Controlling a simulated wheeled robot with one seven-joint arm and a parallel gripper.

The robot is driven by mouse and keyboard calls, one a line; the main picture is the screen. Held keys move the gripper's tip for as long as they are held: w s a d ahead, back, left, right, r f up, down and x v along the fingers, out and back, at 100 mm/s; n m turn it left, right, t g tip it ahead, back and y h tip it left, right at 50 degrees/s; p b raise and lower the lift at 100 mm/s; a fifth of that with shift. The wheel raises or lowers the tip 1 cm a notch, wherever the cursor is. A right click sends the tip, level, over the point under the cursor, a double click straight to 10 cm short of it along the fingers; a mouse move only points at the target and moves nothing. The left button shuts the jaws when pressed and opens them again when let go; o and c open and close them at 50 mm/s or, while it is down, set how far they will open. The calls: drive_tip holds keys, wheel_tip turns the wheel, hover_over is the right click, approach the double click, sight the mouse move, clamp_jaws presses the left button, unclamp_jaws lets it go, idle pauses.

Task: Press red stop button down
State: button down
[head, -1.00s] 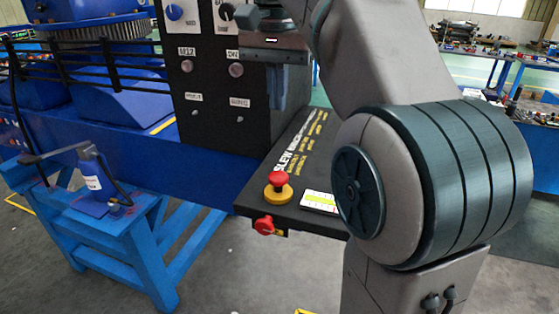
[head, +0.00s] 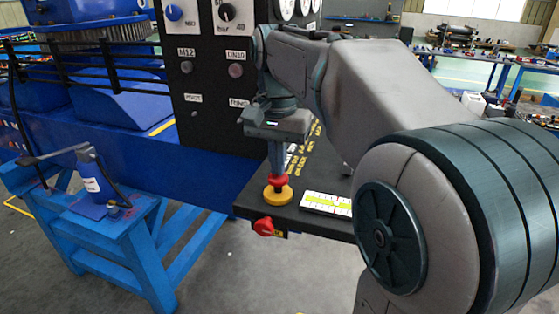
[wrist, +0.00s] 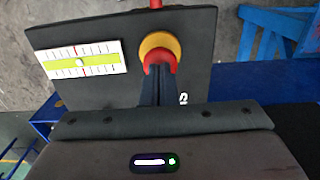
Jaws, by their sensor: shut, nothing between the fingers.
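The red stop button (head: 277,182) stands on a yellow round base (head: 278,196) on the black panel shelf (head: 320,228). My gripper (head: 275,170) is shut and points down right over the button. Its fingertips appear at the button's top; I cannot tell whether they touch or press it. In the wrist view the red button (wrist: 160,60) shows around the fingertips (wrist: 159,70), in front of the yellow base (wrist: 153,42). The fingers hide part of the button.
A red rotary knob (head: 264,226) sits on the shelf's front edge. A white and yellow-green level scale (head: 326,204) lies right of the button. The upright black panel (head: 215,95) with knobs and gauges stands behind. A blue stand with a bottle (head: 90,185) is at left.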

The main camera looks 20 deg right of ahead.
drive_tip(key=shift+f, duration=0.2)
drive_tip(key=shift+f+b, duration=0.55)
drive_tip(key=shift+f, duration=0.5)
wheel_tip(320, 180, up, 15)
drive_tip(key=p, duration=0.4)
drive_tip(key=shift+f, duration=0.2)
drive_tip(key=s+f+n+t, duration=0.1)
drive_tip(key=s+f+n, duration=0.1)
drive_tip(key=s+f, duration=0.2)
drive_tip(key=s+f+n+t, duration=0.1)
drive_tip(key=s+f, duration=0.4)
drive_tip(key=f, duration=0.6)
drive_tip(key=s+f+n+t, duration=0.1)
drive_tip(key=s+f+n, duration=0.3)
drive_tip(key=f, duration=0.4)
drive_tip(key=shift+s+f+t, duration=0.2)
drive_tip(key=shift+s+t, duration=0.1)
drive_tip(key=shift+s, duration=0.3)
drive_tip(key=shift+d, duration=0.1)
